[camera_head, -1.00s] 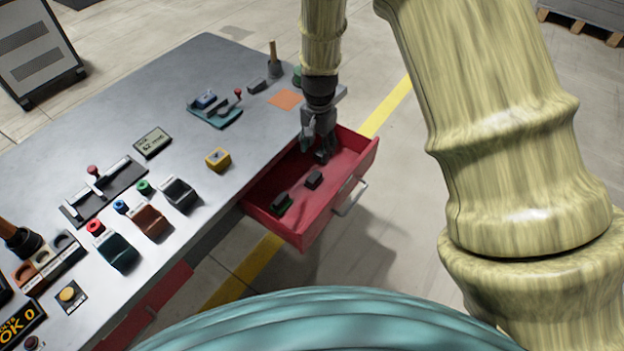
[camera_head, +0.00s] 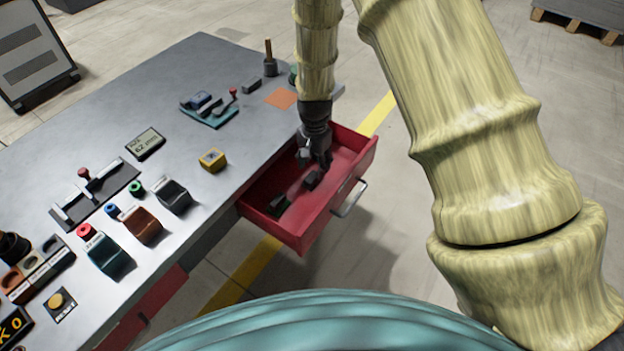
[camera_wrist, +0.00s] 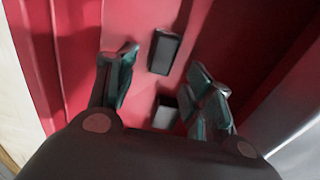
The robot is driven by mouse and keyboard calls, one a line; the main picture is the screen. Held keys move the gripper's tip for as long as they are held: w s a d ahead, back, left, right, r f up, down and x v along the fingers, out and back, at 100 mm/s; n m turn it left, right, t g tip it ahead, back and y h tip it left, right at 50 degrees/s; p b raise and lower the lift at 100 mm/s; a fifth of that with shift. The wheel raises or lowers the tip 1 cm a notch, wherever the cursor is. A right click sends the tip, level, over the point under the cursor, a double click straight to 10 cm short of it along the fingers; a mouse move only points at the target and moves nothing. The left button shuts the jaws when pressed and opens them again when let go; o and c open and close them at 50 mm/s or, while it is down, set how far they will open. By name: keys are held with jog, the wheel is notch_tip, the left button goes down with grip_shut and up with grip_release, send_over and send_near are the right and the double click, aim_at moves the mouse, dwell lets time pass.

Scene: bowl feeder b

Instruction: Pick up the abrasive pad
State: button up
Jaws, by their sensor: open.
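The open red drawer (camera_head: 335,200) holds two small dark blocks. One dark block (camera_head: 312,180) lies near its middle, below my gripper (camera_head: 314,158). The other, dark with a greenish edge (camera_head: 278,204), lies nearer the drawer's left end. I cannot tell for sure which of them is the abrasive pad. In the wrist view one dark block (camera_wrist: 165,52) lies ahead, between the lines of my fingers, and another (camera_wrist: 166,112) lies closer in, between them. My gripper (camera_wrist: 162,85) is open and empty, inside or just above the drawer, its fingers apart from both blocks.
The grey bench (camera_head: 150,110) stands left of the drawer. It bears a yellow block (camera_head: 212,160), a flat orange square (camera_head: 280,97), a teal tray (camera_head: 208,110) and several small bins. The drawer's red walls rise around my gripper. The drawer handle (camera_head: 350,199) faces right.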

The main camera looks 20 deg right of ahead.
aim_at(313, 176)
jog(key=shift+a+f+p, duration=0.2)
jog(key=shift+f+p, duration=0.45)
jog(key=shift+f, duration=1.95)
jog(key=c, duration=1.1)
